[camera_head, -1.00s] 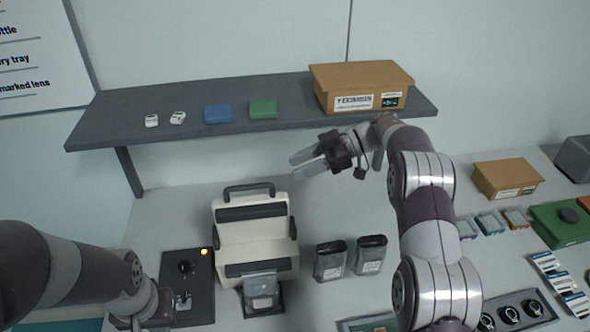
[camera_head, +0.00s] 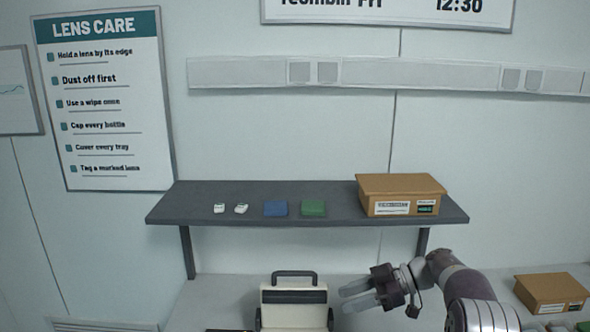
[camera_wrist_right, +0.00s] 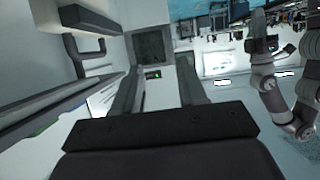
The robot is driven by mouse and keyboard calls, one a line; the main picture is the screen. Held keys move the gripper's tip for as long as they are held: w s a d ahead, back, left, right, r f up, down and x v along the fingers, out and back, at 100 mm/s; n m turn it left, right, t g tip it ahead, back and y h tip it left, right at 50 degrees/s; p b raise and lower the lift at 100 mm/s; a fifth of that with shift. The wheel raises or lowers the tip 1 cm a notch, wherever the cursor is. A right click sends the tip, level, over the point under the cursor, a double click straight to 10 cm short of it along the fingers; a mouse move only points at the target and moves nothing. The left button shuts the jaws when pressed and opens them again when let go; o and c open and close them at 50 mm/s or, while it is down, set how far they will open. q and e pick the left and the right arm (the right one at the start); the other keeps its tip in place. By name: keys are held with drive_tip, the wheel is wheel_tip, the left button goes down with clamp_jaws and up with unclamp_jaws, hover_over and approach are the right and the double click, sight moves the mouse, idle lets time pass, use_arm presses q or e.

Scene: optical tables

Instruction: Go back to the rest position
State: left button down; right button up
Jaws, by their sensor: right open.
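My right gripper (camera_head: 348,298) is open and empty, its two clear fingers apart and pointing left. It is below the grey wall shelf (camera_head: 250,199) and just right of the cream case with a dark handle (camera_head: 293,310). In the right wrist view the open fingers (camera_wrist_right: 158,68) show with nothing between them. My left arm is out of the head view. An arm at the right of the wrist view seems to be my left one, and its gripper (camera_wrist_right: 262,45) is too small to read.
On the shelf are two small white items (camera_head: 230,209), a blue box (camera_head: 276,208), a green box (camera_head: 313,207) and a cardboard box (camera_head: 400,194). Another cardboard box (camera_head: 552,292) stands on the table at right. Lens-care sign (camera_head: 103,100) hangs left.

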drive_tip(key=w+d+f+m+t+h, duration=0.2)
drive_tip(key=w+d+m+t, duration=0.1)
drive_tip(key=w+t, duration=0.2)
drive_tip(key=w+d+f+m+t+h, duration=0.1)
drive_tip(key=w+d+m+t+h, duration=0.15)
drive_tip(key=w+t, duration=0.35)
drive_tip(key=s+d+f+m+g+h+b, duration=0.1)
drive_tip(key=s+d+f+m+g+h, duration=0.1)
drive_tip(key=s+d+f+m+h, duration=0.55)
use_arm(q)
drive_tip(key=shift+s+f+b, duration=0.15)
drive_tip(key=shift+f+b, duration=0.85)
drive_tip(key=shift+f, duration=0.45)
use_arm(e)
drive_tip(key=s+a+m+g, duration=0.2)
drive_tip(key=s+a+g, duration=0.1)
drive_tip(key=s, duration=1.3)
drive_tip(key=s+a+m+g+h, duration=0.1)
drive_tip(key=s+a+g, duration=0.3)
drive_tip(key=s, duration=1.3)
drive_tip(key=shift+s+a+f+m+g, duration=0.25)
drive_tip(key=shift+a+f+m+g, duration=0.05)
drive_tip(key=shift+m, duration=0.6)
